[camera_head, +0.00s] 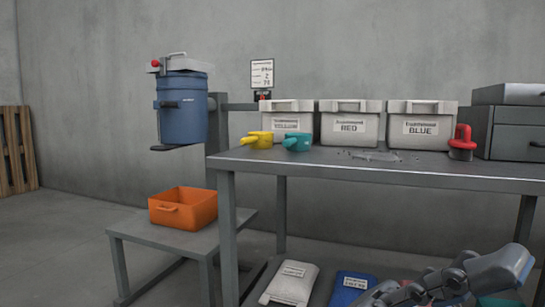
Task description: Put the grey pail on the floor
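I see no thing that is clearly a grey pail. The floor (65,235) is bare grey concrete at the left. An orange bin (184,208) with a front handle sits on a low grey stand (170,238). Part of my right arm shows at the bottom right, with its gripper (385,292) low in front of the table. The gripper's fingers are partly cut off by the picture's lower edge, so I cannot tell whether they are open or hold anything. My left gripper is out of view.
A grey table (390,173) bears three lidded pale boxes labelled YELLOW (288,122), RED (350,127) and BLUE (420,130). Yellow (259,139), teal (297,142) and red (461,143) scoop-like things stand there. White (290,284) and blue (350,287) bags lie below.

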